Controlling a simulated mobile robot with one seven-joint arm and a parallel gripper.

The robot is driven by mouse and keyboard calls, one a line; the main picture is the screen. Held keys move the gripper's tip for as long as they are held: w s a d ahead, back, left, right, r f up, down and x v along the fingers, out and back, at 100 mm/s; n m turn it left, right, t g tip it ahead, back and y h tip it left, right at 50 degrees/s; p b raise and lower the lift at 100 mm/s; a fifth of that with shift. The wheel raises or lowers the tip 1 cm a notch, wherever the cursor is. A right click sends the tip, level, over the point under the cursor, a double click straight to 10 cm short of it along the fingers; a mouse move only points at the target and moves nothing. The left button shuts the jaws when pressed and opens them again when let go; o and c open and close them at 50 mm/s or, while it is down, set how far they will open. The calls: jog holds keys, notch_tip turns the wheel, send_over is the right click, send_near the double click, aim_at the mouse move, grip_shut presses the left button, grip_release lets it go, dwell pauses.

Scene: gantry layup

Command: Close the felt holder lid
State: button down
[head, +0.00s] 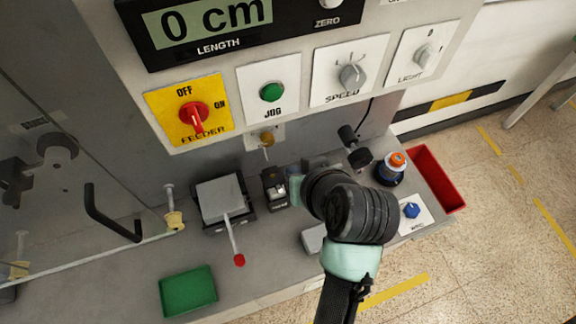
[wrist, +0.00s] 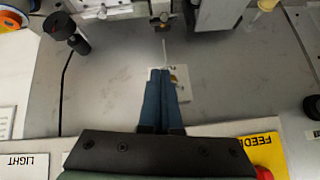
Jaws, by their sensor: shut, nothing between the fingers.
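A small black fixture (head: 275,188) with a pale piece on it stands on the grey bench, just left of my arm in the head view; it looks like the felt holder. It also seems to show at the top of the wrist view (wrist: 160,19). I cannot tell its lid apart or see how far open it is. My gripper (wrist: 160,72) is shut and empty, its two blue fingers together. They point toward the fixture, with a clear gap before it. In the head view my arm hides most of the gripper.
A grey block (head: 220,198) with a red-knobbed lever stands left of the fixture. A grey box (head: 314,238) is partly behind my arm. A green tray (head: 188,291), a red bin (head: 437,178) and a blue-orange spool (head: 391,168) are around. The control panel (head: 270,88) rises behind.

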jog(key=p, duration=0.2)
send_over(282, 189)
jog(key=w, duration=0.3)
notch_tip(282, 189, down, 7)
jog(key=shift+f, duration=0.1)
jog(key=shift+s+f+p, duration=0.45)
jog(key=shift+s+f, duration=0.3)
jog(key=shift+f, duration=0.3)
jog(key=shift+s+f, duration=0.45)
jog(key=shift+f, duration=0.2)
jog(key=shift+f, duration=0.2)
jog(key=shift+s+f+b, duration=0.1)
jog(key=shift+f+b, duration=0.05)
jog(key=shift+b, duration=0.4)
jog(key=shift+s+t, duration=0.15)
jog(key=shift+t, duration=0.15)
jog(key=shift+b, duration=0.35)
